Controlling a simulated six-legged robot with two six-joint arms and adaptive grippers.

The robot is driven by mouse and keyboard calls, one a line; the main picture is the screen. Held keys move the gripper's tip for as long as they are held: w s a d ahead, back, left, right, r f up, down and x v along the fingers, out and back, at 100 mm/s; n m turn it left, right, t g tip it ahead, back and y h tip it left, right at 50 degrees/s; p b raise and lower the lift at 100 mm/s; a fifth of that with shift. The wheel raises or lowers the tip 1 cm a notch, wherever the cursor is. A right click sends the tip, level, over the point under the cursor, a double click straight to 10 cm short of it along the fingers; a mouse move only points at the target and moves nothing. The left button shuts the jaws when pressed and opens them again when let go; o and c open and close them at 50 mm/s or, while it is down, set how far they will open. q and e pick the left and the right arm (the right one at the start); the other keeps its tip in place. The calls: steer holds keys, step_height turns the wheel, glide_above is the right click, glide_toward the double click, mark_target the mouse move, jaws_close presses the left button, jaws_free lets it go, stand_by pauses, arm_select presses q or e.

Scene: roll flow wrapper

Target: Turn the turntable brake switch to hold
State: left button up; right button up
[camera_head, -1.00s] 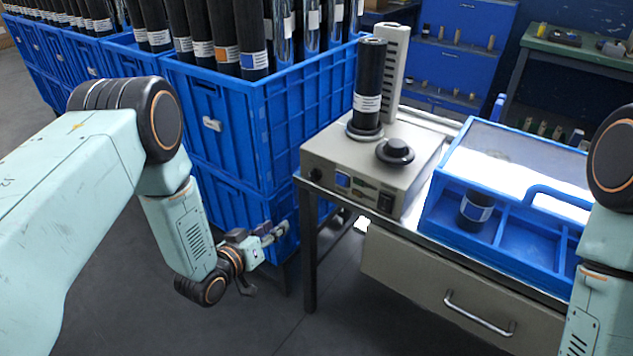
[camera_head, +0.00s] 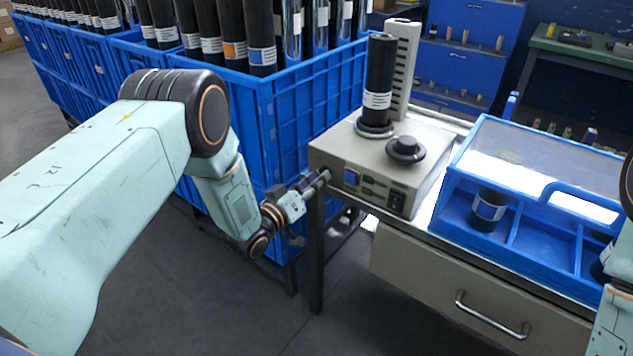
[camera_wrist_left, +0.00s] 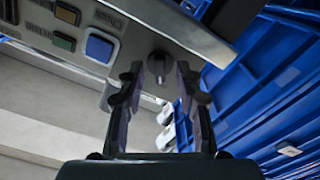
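The turntable unit (camera_head: 340,150) is a beige box on the table, with a black roll standing on its turntable. Its front panel has a small round dark knob (camera_wrist_left: 158,64), likely the brake switch, near the left end; in the head view my gripper hides it. My left gripper (camera_head: 322,178) is at that left front corner. In the left wrist view my left gripper (camera_wrist_left: 158,80) is open, with one finger on each side of the knob. I cannot tell whether the fingers touch it, nor read its setting. My right gripper is out of view.
A blue button (camera_head: 351,177) and a black rocker switch (camera_head: 397,201) are on the same panel. A black round knob (camera_head: 405,149) is on top. A blue divided tray (camera_head: 520,245) stands to the right. Blue crates (camera_head: 290,110) with rolls stand close on the left.

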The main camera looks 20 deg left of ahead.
arm_select(q)
steer(key=shift+w+d, duration=0.15)
steer(key=shift+w, duration=0.3)
steer(key=shift+c, duration=0.3)
jaws_close()
